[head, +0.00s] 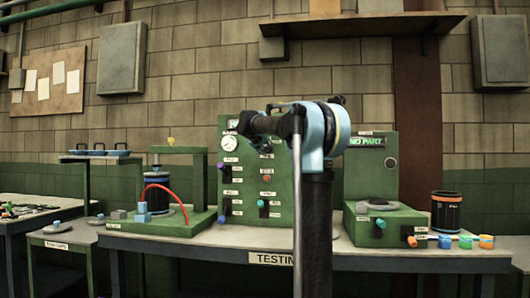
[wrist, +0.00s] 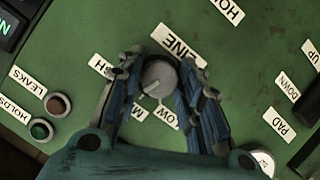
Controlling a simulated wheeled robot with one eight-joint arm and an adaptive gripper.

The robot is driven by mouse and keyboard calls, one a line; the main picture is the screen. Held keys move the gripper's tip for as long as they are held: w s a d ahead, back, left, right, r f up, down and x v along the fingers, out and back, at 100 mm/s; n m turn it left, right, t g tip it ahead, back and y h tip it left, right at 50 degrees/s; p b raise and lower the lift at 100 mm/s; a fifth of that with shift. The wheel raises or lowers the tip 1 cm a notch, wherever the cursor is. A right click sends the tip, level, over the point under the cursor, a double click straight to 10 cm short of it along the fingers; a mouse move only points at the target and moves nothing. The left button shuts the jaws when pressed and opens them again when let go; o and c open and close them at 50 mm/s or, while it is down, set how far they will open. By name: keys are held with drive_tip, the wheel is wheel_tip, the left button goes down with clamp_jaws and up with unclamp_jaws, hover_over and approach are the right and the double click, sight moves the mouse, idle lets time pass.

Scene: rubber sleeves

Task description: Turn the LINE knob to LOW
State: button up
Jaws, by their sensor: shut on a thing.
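The LINE knob (wrist: 158,77) is a round grey knob on the green panel, in the middle of the wrist view. Its LINE label (wrist: 180,43) is just above it. A partly hidden label ending in H is to its left, a label starting with M (wrist: 139,112) is below it, and the LOW label (wrist: 166,116) is below right. My gripper (wrist: 160,70) is shut on the knob, one finger on each side. A faint light mark on the knob seems to point down and left, toward the M label. In the head view my arm hides the gripper and knob.
A dark PAD lever (wrist: 309,103) is at right. In the head view, the green panel (head: 232,190) stands on the testing bench (head: 240,238); a NO PART station (head: 368,160) is right.

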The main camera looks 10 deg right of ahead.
drive_tip(key=shift+a+f+n+t+h, duration=0.1)
drive_tip(key=shift+n+t+h, duration=0.15)
drive_tip(key=shift+n+h, duration=1)
drive_tip(key=shift+a+f+n+t+h, duration=0.1)
drive_tip(key=shift+n+t+h, duration=0.25)
drive_tip(key=shift+n, duration=1.65)
drive_tip(key=shift+n+t+h, duration=0.2)
drive_tip(key=shift+n+h, duration=0.6)
drive_tip(key=shift+n, duration=0.85)
drive_tip(key=o, duration=1)
drive_tip(key=shift+w+f, duration=0.1)
drive_tip(key=v, duration=1.1)
drive_tip(key=shift+s+a, duration=0.3)
